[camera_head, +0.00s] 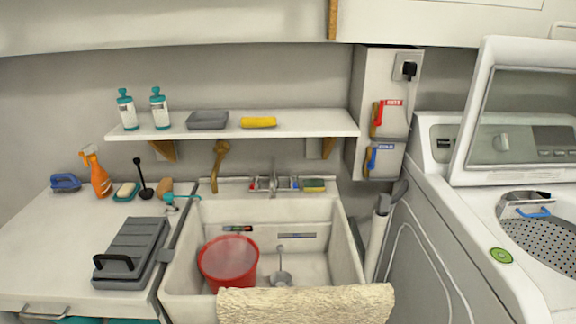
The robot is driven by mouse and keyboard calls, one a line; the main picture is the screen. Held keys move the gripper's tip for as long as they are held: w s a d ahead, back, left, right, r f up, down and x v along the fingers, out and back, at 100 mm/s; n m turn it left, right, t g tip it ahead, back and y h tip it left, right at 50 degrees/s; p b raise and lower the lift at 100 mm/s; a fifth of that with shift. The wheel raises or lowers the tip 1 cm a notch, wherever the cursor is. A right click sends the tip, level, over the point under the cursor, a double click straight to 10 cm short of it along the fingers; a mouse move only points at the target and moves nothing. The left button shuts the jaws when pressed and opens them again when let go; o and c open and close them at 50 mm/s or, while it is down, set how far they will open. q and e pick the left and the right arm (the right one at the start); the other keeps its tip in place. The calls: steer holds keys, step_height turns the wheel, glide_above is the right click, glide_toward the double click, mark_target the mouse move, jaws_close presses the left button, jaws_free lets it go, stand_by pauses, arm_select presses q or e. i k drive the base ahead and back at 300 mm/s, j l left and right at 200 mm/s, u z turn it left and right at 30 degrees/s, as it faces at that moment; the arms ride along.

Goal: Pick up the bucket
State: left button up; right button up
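A red bucket (229,265) stands upright inside the white sink (350,262), at the left side of the basin. Its open top faces up, and its inside looks reddish and hazy. No handle on it can be made out. The front of the basin is partly hidden by a cream fluffy towel (306,304) draped over the sink's front edge. Neither of my grippers shows in the head view.
A grey case with a black handle (133,252) lies on the left counter (52,250). An orange spray bottle (98,174) stands behind it. A faucet (274,178) rises at the sink's back, below a shelf (300,122). A washing machine (425,262) stands at right, lid raised.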

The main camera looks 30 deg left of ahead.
mark_target(228, 258)
steer(key=u, duration=1.4)
